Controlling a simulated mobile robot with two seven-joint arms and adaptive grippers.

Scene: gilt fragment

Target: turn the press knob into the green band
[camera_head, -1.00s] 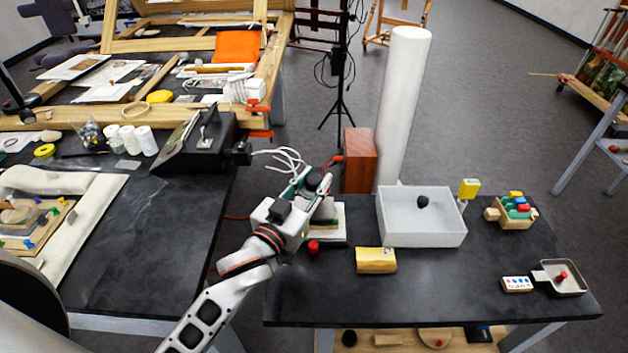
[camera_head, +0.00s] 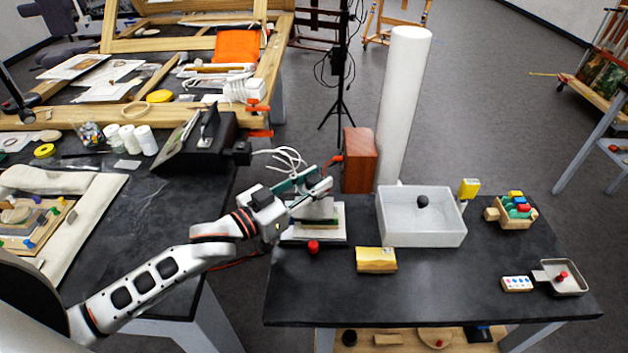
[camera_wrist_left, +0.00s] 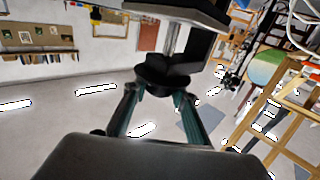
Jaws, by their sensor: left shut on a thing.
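My left gripper (camera_head: 322,186) is at the press, at the left end of the near dark table. The press (camera_head: 318,225) has a pale base and layered plates, and the arm partly covers it. In the left wrist view the black press knob (camera_wrist_left: 163,76) sits between the teal fingertips of the left gripper (camera_wrist_left: 160,92), which is shut on it. A metal screw (camera_wrist_left: 172,40) joins the knob to a grey plate. In the head view the gripper hides the knob. I cannot make out a green band on the press. My right gripper is not in view.
A red knob (camera_head: 313,247) is in front of the press. A yellow block (camera_head: 376,261), a white tray (camera_head: 425,235) and a toy-like wooden rack (camera_head: 513,214) stand to the right. A tall white column (camera_head: 403,100) and a reddish box (camera_head: 360,160) are behind.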

